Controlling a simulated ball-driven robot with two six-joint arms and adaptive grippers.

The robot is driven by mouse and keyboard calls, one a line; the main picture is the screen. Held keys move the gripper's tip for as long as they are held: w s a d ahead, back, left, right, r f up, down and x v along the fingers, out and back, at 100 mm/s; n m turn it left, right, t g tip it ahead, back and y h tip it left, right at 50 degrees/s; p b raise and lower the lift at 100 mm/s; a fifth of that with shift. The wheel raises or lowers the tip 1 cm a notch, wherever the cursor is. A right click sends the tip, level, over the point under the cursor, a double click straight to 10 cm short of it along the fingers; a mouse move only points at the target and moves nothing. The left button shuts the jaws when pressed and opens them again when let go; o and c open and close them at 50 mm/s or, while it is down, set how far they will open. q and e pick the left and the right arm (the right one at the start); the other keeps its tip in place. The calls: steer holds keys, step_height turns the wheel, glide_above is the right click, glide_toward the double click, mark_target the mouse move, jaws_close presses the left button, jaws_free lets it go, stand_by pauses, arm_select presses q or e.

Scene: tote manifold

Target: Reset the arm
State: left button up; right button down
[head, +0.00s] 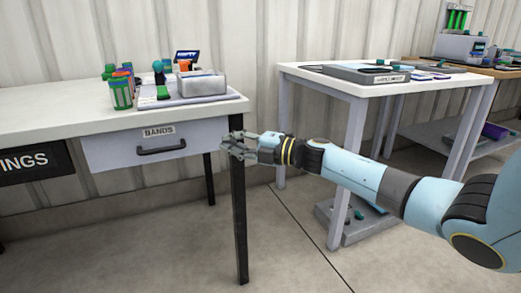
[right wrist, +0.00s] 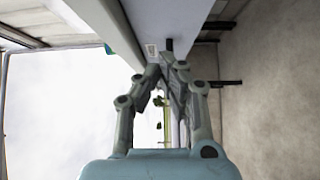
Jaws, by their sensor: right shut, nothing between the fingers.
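My right arm (head: 350,170) is light blue and dark grey and reaches in from the right in the head view. My right gripper (head: 228,146) is shut and empty, in front of the left table's right front leg, close to the right end of the BANDS drawer (head: 110,149). In the right wrist view the gripper (right wrist: 166,68) shows with its fingertips close together, with the pale table side beyond them. The drawer looks closed and has a black handle (head: 161,149). My left gripper is not in view.
The left table (head: 60,108) holds a grey bin (head: 202,84), green containers (head: 122,93) and small items. A second table (head: 330,84) with a grey tray stands to the right, with a grey box (head: 350,222) on the floor below. The floor in front is clear.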

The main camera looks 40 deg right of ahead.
steer(key=v, duration=0.6)
steer(key=s+a+f+m+g+h+p, duration=0.1)
steer(key=s+f+m+g+h+p, duration=0.6)
steer(key=s+f+m, duration=1.35)
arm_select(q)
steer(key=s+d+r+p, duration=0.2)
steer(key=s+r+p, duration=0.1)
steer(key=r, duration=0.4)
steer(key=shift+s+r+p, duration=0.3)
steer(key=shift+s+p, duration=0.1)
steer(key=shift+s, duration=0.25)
arm_select(e)
steer(key=s+a+f+m+g+h, duration=0.1)
steer(key=s+f, duration=0.5)
steer(key=s, duration=0.6)
steer(key=s+a+f+m+g+h, duration=0.1)
steer(key=s+a+f+g, duration=0.2)
steer(key=s, duration=0.9)
steer(key=s+a+f+m+g, duration=0.1)
steer(key=s+f+g, duration=0.3)
steer(key=s+f, duration=0.5)
steer(key=s+a, duration=0.1)
steer(key=s, duration=0.2)
steer(key=shift+s+f+h, duration=0.3)
steer(key=shift+h, duration=0.1)
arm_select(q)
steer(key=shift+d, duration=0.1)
arm_select(e)
steer(key=shift+w, duration=0.1)
